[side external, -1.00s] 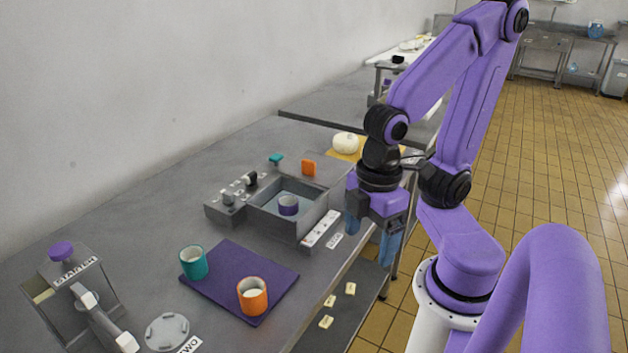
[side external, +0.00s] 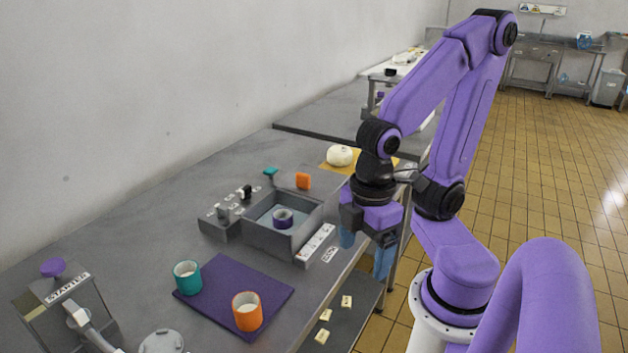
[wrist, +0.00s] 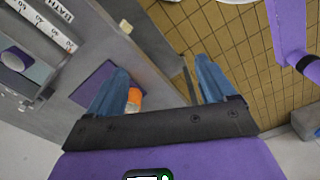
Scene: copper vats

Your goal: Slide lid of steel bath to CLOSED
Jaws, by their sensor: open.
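An orange handle (side external: 303,181) stands on the grey lid plate (side external: 287,180) at the bath's far end, and the basin is uncovered. A white marked strip (side external: 315,243) runs along its right side, with a label beside it. My gripper (side external: 365,250) hangs right of the bath by the bench edge, blue fingers apart and empty. In the wrist view, my gripper (wrist: 162,66) is open, with part of the bath (wrist: 20,95) at upper left.
A purple mat (side external: 215,290) holds a teal cup (side external: 188,278) and an orange cup (side external: 247,312). A knob panel (side external: 222,226) adjoins the bath's left. A white round object (side external: 340,156) sits beyond. A starter box (side external: 66,303) stands at near left.

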